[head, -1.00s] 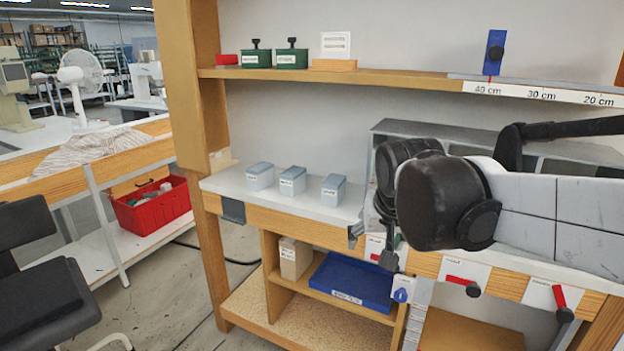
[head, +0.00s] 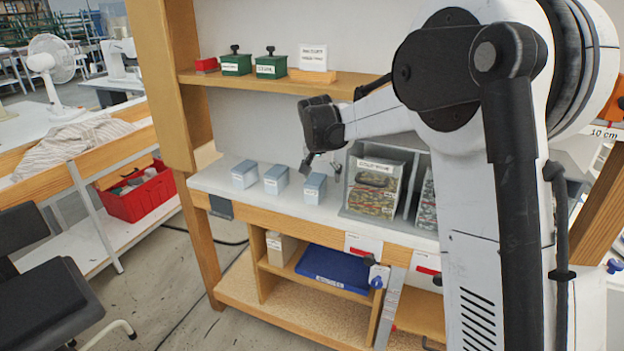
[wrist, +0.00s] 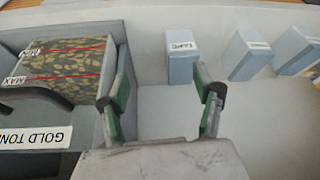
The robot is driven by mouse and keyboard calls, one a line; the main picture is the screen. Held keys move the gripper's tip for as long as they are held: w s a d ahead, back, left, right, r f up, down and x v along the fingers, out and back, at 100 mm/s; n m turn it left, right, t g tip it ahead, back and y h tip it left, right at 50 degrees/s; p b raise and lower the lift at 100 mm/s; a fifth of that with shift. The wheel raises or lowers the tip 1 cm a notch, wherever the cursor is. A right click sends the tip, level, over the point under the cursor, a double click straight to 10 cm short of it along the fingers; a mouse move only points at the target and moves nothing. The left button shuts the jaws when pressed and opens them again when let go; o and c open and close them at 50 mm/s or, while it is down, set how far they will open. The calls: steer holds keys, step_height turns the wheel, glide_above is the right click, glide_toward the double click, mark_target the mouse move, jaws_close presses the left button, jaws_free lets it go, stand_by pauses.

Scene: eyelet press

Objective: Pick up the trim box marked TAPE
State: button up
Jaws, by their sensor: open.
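Three small grey-blue trim boxes stand in a row on the white bench top. The right one in the head view (head: 315,188) is nearest my gripper (head: 309,163). In the wrist view this box (wrist: 182,62) has a white top label that seems to read TAPE, though it is blurred. My gripper (wrist: 162,95) is open and empty, with green-sided fingers. The box lies beyond the fingertips, between their lines and right of centre, apart from them. The middle box (head: 276,180) and left box (head: 245,174) have labels too small to read.
A grey divided bin (head: 347,200) with patterned contents stands just right of the boxes; its GOLD TONE label (wrist: 35,138) shows in the wrist view. A shelf (head: 240,84) above holds green boxes (head: 271,66). A blue tray (head: 335,270) sits below.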

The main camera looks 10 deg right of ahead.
mark_target(316, 179)
steer(key=shift+m, duration=0.5)
steer(key=w+f+p, duration=0.1)
steer(key=w, duration=0.1)
steer(key=w+f+p, duration=0.1)
steer(key=w, duration=0.1)
steer(key=w+p, duration=0.1)
steer(key=w, duration=0.1)
steer(key=shift+w+a+f+p, duration=0.3)
steer(key=shift+w+f+p, duration=0.05)
steer(key=shift+w+f, duration=0.05)
steer(key=shift+w+f+g, duration=0.3)
steer(key=shift+w+f, duration=0.15)
steer(key=shift+h, duration=0.3)
steer(key=shift+p+x, duration=0.3)
steer(key=shift+x, duration=3.55)
steer(key=shift+a, duration=0.1)
steer(key=c, duration=1.3)
